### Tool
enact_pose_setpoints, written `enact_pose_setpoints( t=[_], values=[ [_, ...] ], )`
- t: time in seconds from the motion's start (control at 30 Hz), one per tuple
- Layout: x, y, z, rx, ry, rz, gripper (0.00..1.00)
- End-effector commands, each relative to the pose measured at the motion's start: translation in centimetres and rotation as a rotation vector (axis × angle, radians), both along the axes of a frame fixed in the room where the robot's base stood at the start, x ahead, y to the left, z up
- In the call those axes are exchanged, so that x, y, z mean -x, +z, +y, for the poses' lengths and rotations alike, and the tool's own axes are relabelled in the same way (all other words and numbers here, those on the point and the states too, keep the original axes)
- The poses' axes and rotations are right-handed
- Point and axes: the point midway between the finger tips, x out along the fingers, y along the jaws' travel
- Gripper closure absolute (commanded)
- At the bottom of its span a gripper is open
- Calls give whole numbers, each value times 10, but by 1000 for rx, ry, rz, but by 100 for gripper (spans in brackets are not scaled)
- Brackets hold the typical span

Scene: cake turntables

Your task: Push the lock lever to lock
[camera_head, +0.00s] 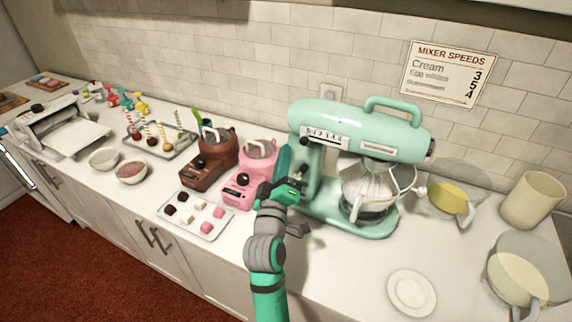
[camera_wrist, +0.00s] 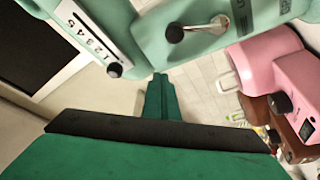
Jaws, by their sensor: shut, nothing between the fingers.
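The mint-green stand mixer (camera_head: 375,130) stands on the counter with its head level above a glass bowl. The wrist view shows its side upside down (camera_wrist: 145,38). There, a lever with a black ball end and chrome rod (camera_wrist: 175,33) is mounted on the mixer, probably the lock lever. A separate numbered speed slider has a black knob (camera_wrist: 114,70). My gripper (camera_head: 286,150) is beside the mixer's left side. In the wrist view my gripper's green fingers (camera_wrist: 158,78) are together and empty, below the lever in the picture, with a visible gap from it.
A pink machine (camera_head: 258,165) and a brown one (camera_head: 208,160) stand close to the left of my gripper. A tray of sweets (camera_head: 197,215) lies in front of them. A white plate (camera_head: 411,293) lies at front right. The counter before the mixer is mostly clear.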

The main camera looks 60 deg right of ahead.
Motion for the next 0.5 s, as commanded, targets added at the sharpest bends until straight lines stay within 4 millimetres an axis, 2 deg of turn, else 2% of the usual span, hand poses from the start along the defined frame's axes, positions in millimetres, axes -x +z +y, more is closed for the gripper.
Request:
enact_pose_setpoints(
  t=[0.27, 0.5],
  values=[
    [5, -9, 32, -1, 5, 3, 100],
    [14, -21, 67, -1, 8, 4, 100]
  ],
)
